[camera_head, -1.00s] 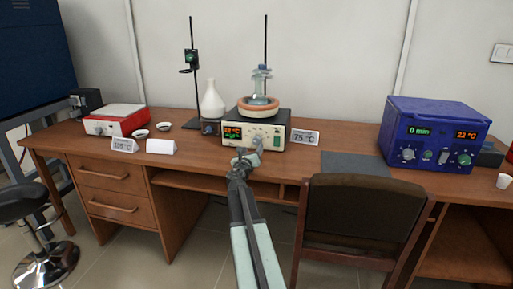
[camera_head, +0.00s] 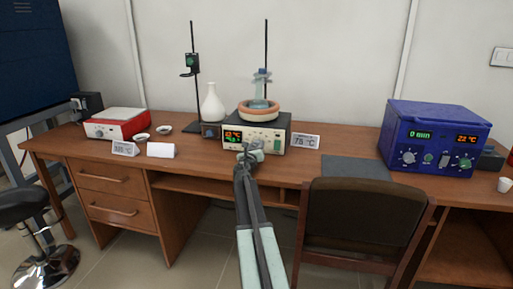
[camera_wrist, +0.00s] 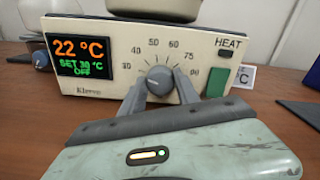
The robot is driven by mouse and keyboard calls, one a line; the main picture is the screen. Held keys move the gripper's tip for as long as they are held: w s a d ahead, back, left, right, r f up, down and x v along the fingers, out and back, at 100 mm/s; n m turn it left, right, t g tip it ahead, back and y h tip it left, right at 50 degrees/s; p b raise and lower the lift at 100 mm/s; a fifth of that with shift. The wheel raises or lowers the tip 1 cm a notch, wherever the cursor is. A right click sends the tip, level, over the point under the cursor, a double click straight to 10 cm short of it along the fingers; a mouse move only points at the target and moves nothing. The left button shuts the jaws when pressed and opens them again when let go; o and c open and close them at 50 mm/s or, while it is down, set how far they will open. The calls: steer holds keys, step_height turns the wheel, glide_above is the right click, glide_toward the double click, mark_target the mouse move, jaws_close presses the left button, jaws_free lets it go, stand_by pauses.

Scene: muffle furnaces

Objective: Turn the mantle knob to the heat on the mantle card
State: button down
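The heating mantle (camera_head: 268,138) is a cream box with a round bowl on top, standing mid-desk. Its knob (camera_wrist: 160,80) is grey and sits in a dial marked 30 to 90. The mantle's display (camera_wrist: 80,55) reads 22 °C, SET 30 °C, OFF. The mantle card (camera_head: 305,142) stands right of the mantle and appears to read 75 °C. My gripper (camera_wrist: 162,84) is at the front panel, its open fingers on either side of the knob. Contact with the knob is not clear. In the head view my gripper (camera_head: 250,152) is low before the panel.
A green HEAT switch (camera_wrist: 216,83) is close right of the dial. A flask (camera_head: 212,104) and stand are behind left. A red-and-white device (camera_head: 117,124) is at left, a blue furnace (camera_head: 437,135) at right. A chair (camera_head: 362,220) stands in front.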

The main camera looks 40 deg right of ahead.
steer(key=shift+m, duration=0.3)
steer(key=m, duration=1)
steer(key=shift+m, duration=0.3)
stand_by(0.3)
steer(key=c, duration=0.9)
jaws_free()
steer(key=shift+s, duration=0.1)
steer(key=v, duration=0.7)
steer(key=shift+s+a, duration=0.15)
steer(key=shift+a, duration=0.25)
